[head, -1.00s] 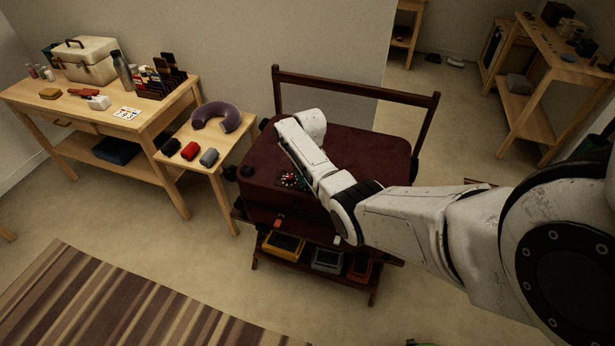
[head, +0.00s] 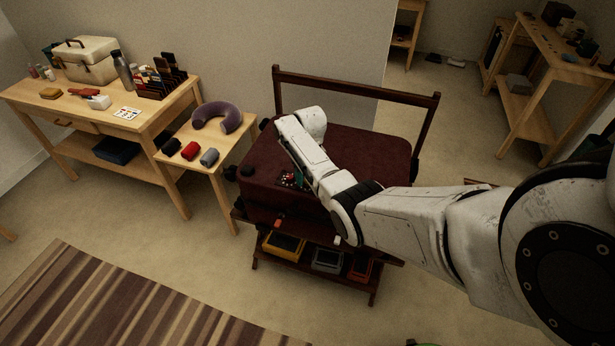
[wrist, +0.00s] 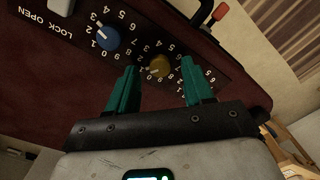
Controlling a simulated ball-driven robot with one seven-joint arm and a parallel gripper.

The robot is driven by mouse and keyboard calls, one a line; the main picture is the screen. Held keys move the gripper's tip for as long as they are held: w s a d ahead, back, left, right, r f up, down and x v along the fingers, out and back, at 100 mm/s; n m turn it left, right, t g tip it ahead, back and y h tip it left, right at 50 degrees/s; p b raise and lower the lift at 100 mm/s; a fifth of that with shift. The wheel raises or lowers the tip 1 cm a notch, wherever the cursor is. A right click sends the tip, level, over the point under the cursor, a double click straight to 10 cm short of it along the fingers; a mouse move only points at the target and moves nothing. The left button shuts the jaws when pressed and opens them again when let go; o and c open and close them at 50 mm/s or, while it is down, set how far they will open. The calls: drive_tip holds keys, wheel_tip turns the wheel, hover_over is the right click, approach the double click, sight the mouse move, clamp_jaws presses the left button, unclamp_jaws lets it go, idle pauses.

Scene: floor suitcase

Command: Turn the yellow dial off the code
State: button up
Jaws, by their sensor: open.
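The yellow dial (wrist: 159,67) sits on a dark panel with white numbers around it, in the wrist view. My gripper (wrist: 160,85) is open, with one green finger on each side of the dial in that view. I cannot tell whether either finger touches it. A blue dial (wrist: 107,38) with its own ring of numbers is to the left, near the words LOCK OPEN. The panel is on the dark red suitcase (head: 357,150), which lies on a dark wooden rack. In the head view my arm hides part of the suitcase, and the yellow dial cannot be made out.
A red-tipped lever (wrist: 220,12) stands beyond the right finger in the wrist view. A small table (head: 222,152) with a neck pillow (head: 217,117) and rolled items is left of the suitcase. Trays (head: 284,246) sit on the rack's lower shelf. A striped rug (head: 120,305) lies in front.

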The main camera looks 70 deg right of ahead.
wheel_tip(320, 180, up, 10)
drive_tip(key=shift+d, duration=0.15)
drive_tip(key=shift+s, duration=0.1)
idle(0.6)
drive_tip(key=s+a+f+n, duration=0.15)
drive_tip(key=a+f, duration=0.25)
drive_tip(key=a, duration=0.7)
drive_tip(key=a+f+n, duration=0.2)
drive_tip(key=a+f, duration=0.2)
drive_tip(key=a, duration=0.6)
drive_tip(key=s+a+r+n, duration=0.3)
drive_tip(key=s+a+n, duration=0.1)
drive_tip(key=s+a, duration=1)
drive_tip(key=shift+s+a+r+t+h, duration=0.15)
drive_tip(key=shift+s+a+t+h, duration=0.2)
drive_tip(key=shift+s, duration=0.5)
